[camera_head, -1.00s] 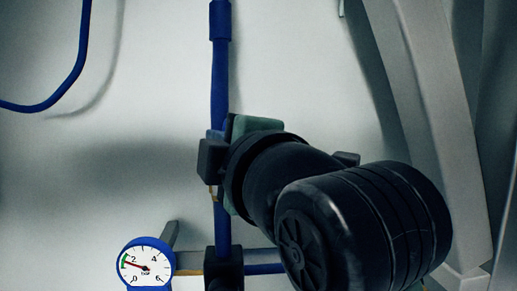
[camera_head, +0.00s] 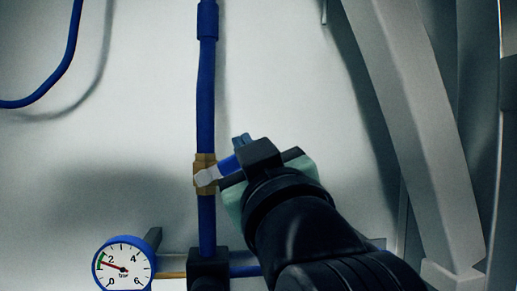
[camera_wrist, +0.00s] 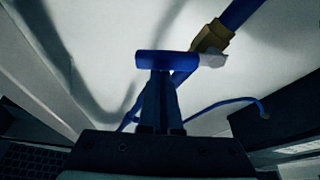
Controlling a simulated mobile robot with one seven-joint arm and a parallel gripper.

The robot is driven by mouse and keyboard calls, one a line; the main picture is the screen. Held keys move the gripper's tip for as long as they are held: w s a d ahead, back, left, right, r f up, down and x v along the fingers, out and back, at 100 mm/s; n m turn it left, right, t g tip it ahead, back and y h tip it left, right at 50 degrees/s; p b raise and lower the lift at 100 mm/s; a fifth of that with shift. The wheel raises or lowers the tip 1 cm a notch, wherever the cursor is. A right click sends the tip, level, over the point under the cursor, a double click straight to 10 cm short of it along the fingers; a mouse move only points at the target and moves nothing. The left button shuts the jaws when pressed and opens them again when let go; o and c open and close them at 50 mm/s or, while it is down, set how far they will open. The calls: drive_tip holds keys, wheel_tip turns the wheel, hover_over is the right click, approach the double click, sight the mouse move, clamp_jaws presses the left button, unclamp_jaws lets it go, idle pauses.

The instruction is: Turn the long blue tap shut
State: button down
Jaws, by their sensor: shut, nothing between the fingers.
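The long blue tap's lever (camera_head: 228,166) sits on a brass valve body (camera_head: 205,190) in the vertical blue pipe. In the head view the lever is silver near the valve and blue farther out. It points right and slightly up, across the pipe. My gripper (camera_head: 241,141) is at the lever's outer end, partly hiding it. In the wrist view the blue lever (camera_wrist: 165,62) lies across the tips of my gripper (camera_wrist: 160,77), which is shut with nothing between the fingers. The fingertips look close against the lever; I cannot tell whether they touch.
A blue-rimmed pressure gauge (camera_head: 123,264) stands at lower left. A dark fitting (camera_head: 209,268) joins pipes below the valve. A curved blue hose (camera_head: 70,55) hangs at upper left. A grey slanted frame (camera_head: 415,120) stands at right.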

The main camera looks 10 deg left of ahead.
drive_tip(key=f+m+h, duration=0.1)
drive_tip(key=m, duration=0.1)
drive_tip(key=d+f+m+t+h+b, duration=0.1)
drive_tip(key=m, duration=0.1)
drive_tip(key=shift+w+f+m, duration=0.15)
drive_tip(key=shift+m, duration=0.15)
drive_tip(key=shift+f, duration=0.1)
idle(0.5)
